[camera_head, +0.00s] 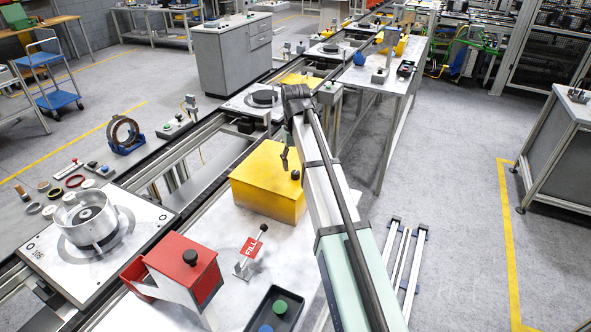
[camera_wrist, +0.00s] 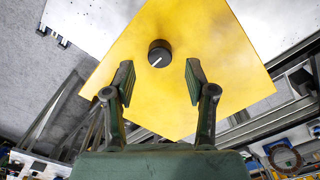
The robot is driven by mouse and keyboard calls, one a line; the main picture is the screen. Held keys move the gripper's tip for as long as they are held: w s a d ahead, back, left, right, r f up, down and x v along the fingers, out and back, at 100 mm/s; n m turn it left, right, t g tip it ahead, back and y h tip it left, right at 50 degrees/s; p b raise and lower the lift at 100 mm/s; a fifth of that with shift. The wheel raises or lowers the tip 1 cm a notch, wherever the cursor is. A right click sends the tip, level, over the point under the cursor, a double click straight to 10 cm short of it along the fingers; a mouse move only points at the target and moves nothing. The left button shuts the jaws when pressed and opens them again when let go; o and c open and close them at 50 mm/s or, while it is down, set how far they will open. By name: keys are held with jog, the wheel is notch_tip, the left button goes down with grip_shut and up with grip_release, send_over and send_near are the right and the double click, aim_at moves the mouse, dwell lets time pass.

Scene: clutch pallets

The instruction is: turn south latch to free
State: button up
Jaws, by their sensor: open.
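A yellow box (camera_head: 262,190) stands on the white bench in the head view and fills much of the wrist view (camera_wrist: 225,65). A round black knob (camera_wrist: 160,53) with a white pointer line sits on its top face; the line runs toward the lower left in the wrist view. No label names this knob as the south latch. The knob also shows in the head view (camera_head: 295,174). My gripper (camera_wrist: 160,80) is open and empty above the box, its fingers on either side of the knob in the picture and apart from it. My arm hides part of the bench.
A red box (camera_head: 190,262) with a black knob and a lever with a red FILL tag (camera_head: 250,248) stand nearby on the bench. A dark tray (camera_head: 275,312) lies in front. A pallet with a metal clutch housing (camera_head: 85,222) sits at the left.

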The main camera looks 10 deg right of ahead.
aim_at(296, 172)
notch_tip(296, 172, up, 8)
dwell(0.4)
jog(key=shift+r, duration=0.1)
